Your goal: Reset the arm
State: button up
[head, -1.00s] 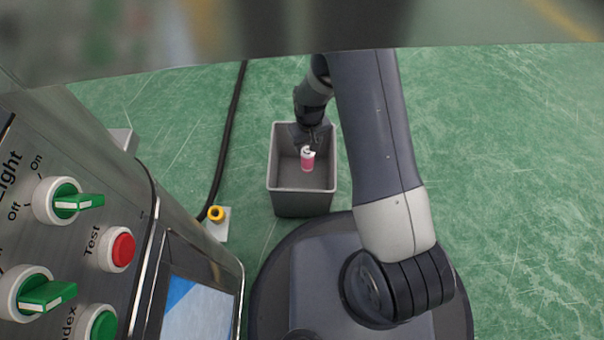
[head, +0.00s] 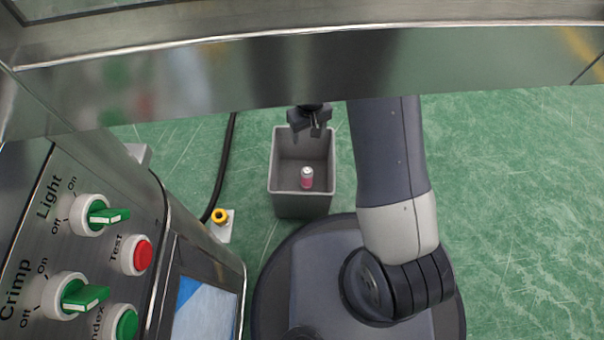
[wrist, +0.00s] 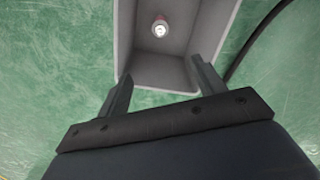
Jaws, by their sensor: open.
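My gripper (head: 310,130) is at the far upper edge of the grey bin in the head view. It also shows in the wrist view (wrist: 160,88), with its two fingers spread wide and nothing between them. A small pink can with a pale top (head: 307,178) stands inside the bin, apart from the gripper. The can also shows in the wrist view (wrist: 160,27), seen from above, beyond the fingertips.
The grey bin (head: 302,205) stands on the green floor beside my base. A steel machine with a control panel (head: 135,225) is at the left, and its steel beam (head: 400,70) crosses the top. A black cable (head: 222,165) runs along the floor. The floor at right is clear.

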jog(key=shift+r, duration=0.8)
notch_tip(320, 180, down, 11)
jog(key=b, duration=0.4)
notch_tip(320, 180, up, 6)
jog(key=p, duration=0.3)
jog(key=shift+p, duration=0.4)
jog(key=shift+f, duration=0.1)
